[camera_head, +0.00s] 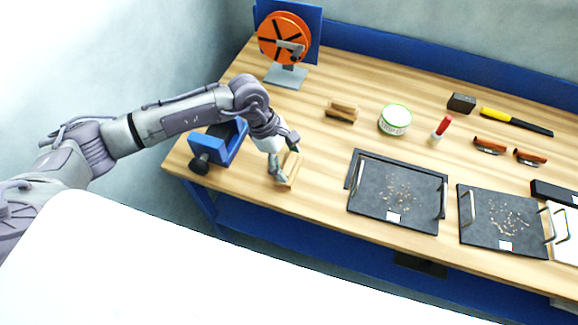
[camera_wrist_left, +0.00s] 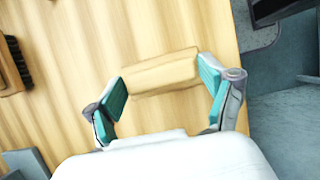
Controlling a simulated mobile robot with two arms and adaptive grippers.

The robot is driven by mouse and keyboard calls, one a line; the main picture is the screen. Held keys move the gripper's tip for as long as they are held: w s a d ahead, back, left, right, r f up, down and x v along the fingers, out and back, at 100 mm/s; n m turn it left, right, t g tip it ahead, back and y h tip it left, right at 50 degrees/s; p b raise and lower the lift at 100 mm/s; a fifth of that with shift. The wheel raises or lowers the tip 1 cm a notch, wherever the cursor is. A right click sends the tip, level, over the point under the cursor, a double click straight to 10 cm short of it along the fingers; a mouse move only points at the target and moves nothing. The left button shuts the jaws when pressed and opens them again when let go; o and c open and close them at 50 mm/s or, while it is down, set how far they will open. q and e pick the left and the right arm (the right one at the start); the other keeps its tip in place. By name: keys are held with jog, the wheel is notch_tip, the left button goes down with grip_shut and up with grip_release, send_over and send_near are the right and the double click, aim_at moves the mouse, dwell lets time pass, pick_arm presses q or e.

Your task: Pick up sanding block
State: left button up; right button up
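The sanding block is a plain pale wooden block (camera_head: 292,168) near the table's front left edge in the head view. It also shows in the left wrist view (camera_wrist_left: 160,72), lying across the space between the fingertips. My left gripper (camera_head: 283,163) is over the block, pointing down, and partly hides it in the head view. In the left wrist view its two teal-padded fingers (camera_wrist_left: 162,88) are spread apart at either end of the block. I cannot tell whether the pads touch it. My right gripper is not in view.
A blue vise (camera_head: 232,148) stands close to the left of the gripper. A wooden brush (camera_head: 342,111) lies behind, with a white tin (camera_head: 395,120) beside it. A dark tray (camera_head: 368,205) with handles lies to the right. An orange reel (camera_head: 284,38) stands at the back left.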

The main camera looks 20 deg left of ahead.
aim_at(289, 163)
pick_arm(q)
jog(key=c, duration=0.7)
jog(key=shift+o, duration=0.2)
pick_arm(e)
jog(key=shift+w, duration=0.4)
pick_arm(q)
jog(key=shift+r, duration=0.1)
